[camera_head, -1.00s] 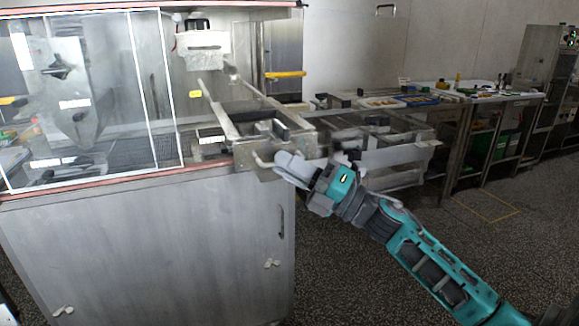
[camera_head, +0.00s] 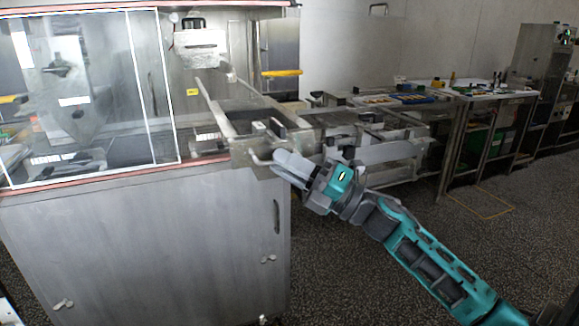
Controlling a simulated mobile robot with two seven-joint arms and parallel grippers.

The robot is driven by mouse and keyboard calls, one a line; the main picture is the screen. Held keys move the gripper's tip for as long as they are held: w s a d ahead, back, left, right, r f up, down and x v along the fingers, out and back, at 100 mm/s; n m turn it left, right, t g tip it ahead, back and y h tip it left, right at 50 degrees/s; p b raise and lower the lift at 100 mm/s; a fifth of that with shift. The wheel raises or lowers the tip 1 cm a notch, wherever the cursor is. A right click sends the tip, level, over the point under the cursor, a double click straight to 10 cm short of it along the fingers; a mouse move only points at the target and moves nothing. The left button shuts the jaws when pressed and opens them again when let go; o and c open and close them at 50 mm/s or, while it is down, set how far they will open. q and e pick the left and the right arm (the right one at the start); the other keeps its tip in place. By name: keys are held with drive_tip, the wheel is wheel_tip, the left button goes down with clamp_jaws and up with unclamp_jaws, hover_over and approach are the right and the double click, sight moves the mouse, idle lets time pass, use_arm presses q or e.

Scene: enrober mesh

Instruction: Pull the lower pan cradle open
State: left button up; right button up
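The pan cradle (camera_head: 243,147) shows as a metal frame with a curved handle at its front, at the right end of the enrober machine (camera_head: 140,235). Its side rails run back into the machine. My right gripper (camera_head: 280,163) is at the front handle, its pale fingers over or beside the bar. I cannot tell whether the fingers are closed around it, because the gripper body hides the contact. My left gripper is not in view.
A metal conveyor frame (camera_head: 385,152) stands right behind my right gripper. A worktable (camera_head: 485,97) with trays and small items is farther right. Speckled floor (camera_head: 345,265) is open in front. The cabinet door has a vertical handle (camera_head: 276,216).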

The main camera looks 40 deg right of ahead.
use_arm(q)
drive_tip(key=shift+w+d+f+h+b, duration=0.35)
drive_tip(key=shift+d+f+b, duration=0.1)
drive_tip(key=shift+b, duration=0.6)
use_arm(e)
drive_tip(key=v, duration=1.3)
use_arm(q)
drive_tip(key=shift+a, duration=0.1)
use_arm(e)
drive_tip(key=shift+r, duration=0.1)
